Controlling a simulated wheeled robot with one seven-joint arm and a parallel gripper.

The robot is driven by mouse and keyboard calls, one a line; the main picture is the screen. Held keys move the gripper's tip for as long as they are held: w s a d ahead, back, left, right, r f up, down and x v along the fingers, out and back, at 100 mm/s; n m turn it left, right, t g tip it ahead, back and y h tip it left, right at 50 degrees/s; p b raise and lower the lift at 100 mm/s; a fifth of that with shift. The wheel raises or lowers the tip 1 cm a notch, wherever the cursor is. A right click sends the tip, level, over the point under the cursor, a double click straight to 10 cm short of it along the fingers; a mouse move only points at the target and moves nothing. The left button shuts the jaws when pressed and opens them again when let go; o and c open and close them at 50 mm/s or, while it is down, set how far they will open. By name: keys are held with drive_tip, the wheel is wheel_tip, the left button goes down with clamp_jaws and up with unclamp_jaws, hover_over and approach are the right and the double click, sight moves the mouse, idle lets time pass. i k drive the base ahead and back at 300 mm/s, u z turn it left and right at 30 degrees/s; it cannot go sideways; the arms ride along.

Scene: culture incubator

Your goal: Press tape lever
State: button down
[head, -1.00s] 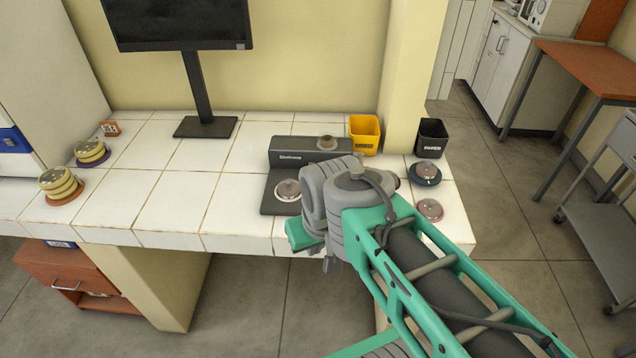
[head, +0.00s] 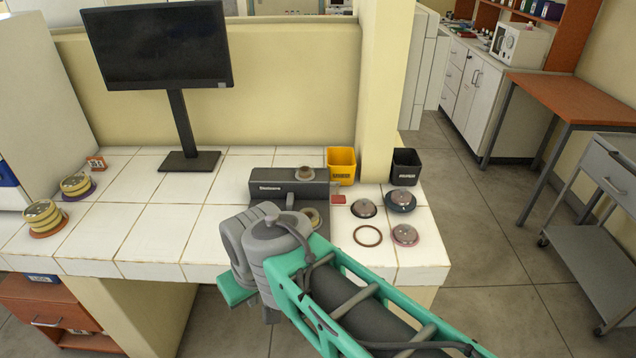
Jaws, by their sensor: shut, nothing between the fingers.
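The grey bench device (head: 290,190) stands at the back of the tiled bench, with pale lettering on its front and a round knob (head: 305,173) on top. A small red part (head: 338,199) shows at its right side; I cannot tell whether this is the tape lever. A yellowish ring (head: 312,216) shows low in front of the device, partly behind my arm. My arm crosses in front and covers the device's lower left. My gripper's fingers cannot be made out; the arm's grey and green joint hides that area.
Right of the device are lidded dishes (head: 404,235), a dark ring (head: 367,236), a yellow bin (head: 341,166) and a black bin (head: 405,167). A monitor (head: 160,46) stands at left, with stacked dishes (head: 44,218) beyond. The bench between is clear.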

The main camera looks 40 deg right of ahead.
sight(337, 199)
drive_tip(key=u, duration=0.3)
drive_tip(key=i, duration=0.85)
drive_tip(key=z, duration=0.05)
